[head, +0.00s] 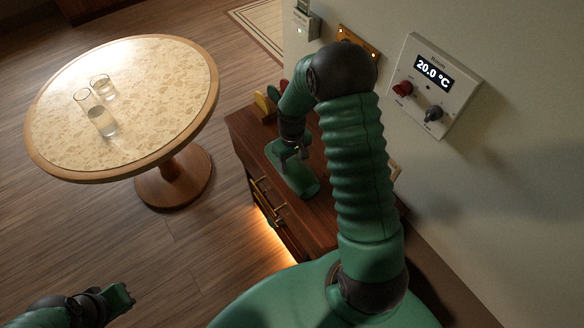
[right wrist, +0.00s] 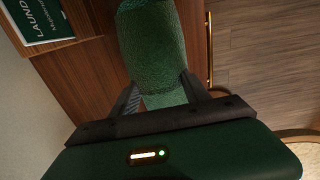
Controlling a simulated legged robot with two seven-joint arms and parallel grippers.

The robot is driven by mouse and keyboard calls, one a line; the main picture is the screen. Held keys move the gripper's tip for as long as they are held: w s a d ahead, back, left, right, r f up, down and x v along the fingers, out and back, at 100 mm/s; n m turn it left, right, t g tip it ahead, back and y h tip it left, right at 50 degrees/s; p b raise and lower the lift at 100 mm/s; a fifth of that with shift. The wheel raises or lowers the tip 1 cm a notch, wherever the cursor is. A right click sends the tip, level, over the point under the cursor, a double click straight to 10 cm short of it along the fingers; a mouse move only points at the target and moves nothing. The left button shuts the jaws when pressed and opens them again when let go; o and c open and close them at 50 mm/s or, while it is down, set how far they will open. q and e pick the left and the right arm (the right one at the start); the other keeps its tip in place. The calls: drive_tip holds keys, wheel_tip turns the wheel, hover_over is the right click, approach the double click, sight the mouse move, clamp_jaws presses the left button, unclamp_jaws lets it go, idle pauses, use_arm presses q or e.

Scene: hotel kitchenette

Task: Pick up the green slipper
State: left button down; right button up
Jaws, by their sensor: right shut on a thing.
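The green slipper (head: 297,178) shows in the head view over the top of the dark wooden cabinet, below my right gripper (head: 290,150). In the right wrist view the slipper (right wrist: 150,48) lies between the two dark fingers of my right gripper (right wrist: 162,92), which is shut on it. I cannot tell whether the slipper touches the cabinet top. My left gripper (head: 122,297) is at the lower left of the head view, away from the cabinet; its jaw opening is not clear.
The wooden cabinet (head: 318,228) stands against the wall. A yellow object (head: 264,104) sits at its far end. A laundry card (right wrist: 38,22) lies near the slipper. A round table (head: 140,75) with two glasses stands left. A thermostat (head: 430,85) is on the wall.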

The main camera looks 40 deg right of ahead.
sight(291, 162)
drive_tip(key=shift+r, duration=0.15)
drive_tip(key=shift+r, duration=0.65)
drive_tip(key=shift+a+r, duration=0.25)
drive_tip(key=shift+r, duration=0.75)
drive_tip(key=s+a+r+n+b, duration=0.1)
drive_tip(key=a+r+b, duration=0.1)
drive_tip(key=a, duration=1.4)
drive_tip(key=shift+s+r, duration=0.2)
drive_tip(key=shift+r, duration=0.2)
